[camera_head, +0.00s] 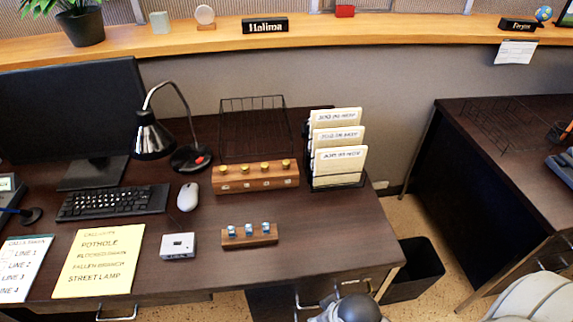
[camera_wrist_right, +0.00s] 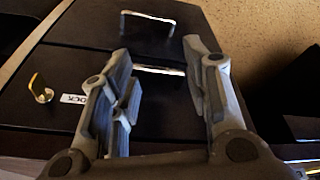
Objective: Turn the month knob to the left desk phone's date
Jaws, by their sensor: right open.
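A wooden block (camera_head: 255,177) with several brass knobs along its top stands on the desk; small markings on its front are too small to read. A smaller wooden block (camera_head: 249,236) with several blue-and-silver knobs or pegs lies nearer the front edge. I cannot tell which knob is the month knob. A device, possibly the left desk phone (camera_head: 9,188), is cut off at the left edge, and no date is readable. My right gripper (camera_wrist_right: 158,52) is open and empty in the wrist view, facing dark drawer fronts with metal handles. My left gripper is not in view.
A lamp (camera_head: 153,137), mouse (camera_head: 188,196), small grey box (camera_head: 178,246) and yellow note (camera_head: 99,262) share the desk. A folder rack (camera_head: 338,182) stands right of the brass-knob block. A bin (camera_head: 413,270) is on the floor. The desk's right front is clear.

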